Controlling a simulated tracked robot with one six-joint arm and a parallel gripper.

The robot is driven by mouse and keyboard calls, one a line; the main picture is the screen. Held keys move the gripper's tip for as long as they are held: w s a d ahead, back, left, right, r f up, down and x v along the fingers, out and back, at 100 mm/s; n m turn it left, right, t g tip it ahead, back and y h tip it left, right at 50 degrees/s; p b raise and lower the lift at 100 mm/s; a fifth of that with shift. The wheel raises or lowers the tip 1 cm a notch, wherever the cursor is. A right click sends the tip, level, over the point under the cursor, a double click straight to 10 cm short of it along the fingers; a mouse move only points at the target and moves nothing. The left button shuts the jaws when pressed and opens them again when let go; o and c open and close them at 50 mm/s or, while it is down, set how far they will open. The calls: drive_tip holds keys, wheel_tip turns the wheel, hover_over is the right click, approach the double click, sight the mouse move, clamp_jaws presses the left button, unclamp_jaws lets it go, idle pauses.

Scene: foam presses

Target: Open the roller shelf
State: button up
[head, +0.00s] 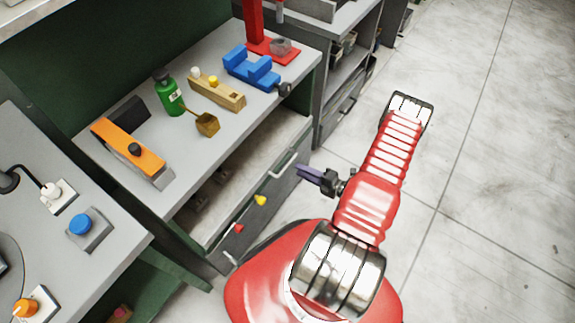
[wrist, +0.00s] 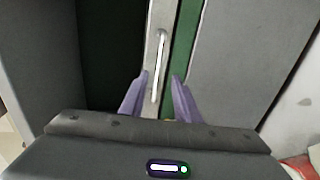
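The shelf unit under the workbench has a grey front (head: 262,212) with a pale bar handle (head: 283,166) on it. In the wrist view the handle (wrist: 161,45) stands upright on a narrow light panel, and its lower part lies between my fingers in the picture. My gripper (head: 303,172) has purple fingers pointing left towards the handle, a short way from it. The wrist view shows my gripper (wrist: 159,75) open, with the two fingertips apart on either side of the handle. I cannot tell whether they touch it.
The worktop (head: 150,190) above holds an orange tool (head: 125,150), a green bottle (head: 168,92), a wooden block (head: 218,91) and a blue vise (head: 250,68). A yellow knob (head: 260,200) and a red knob (head: 239,228) sit on the front. The floor (head: 480,200) at the right is clear.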

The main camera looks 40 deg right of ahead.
sight(289, 165)
drive_tip(key=shift+x, duration=3.7)
drive_tip(key=shift+c, duration=0.4)
clamp_jaws()
drive_tip(key=shift+s, duration=0.1)
drive_tip(key=shift+a+f, duration=0.1)
drive_tip(key=shift+a, duration=0.05)
drive_tip(key=shift+s, duration=0.15)
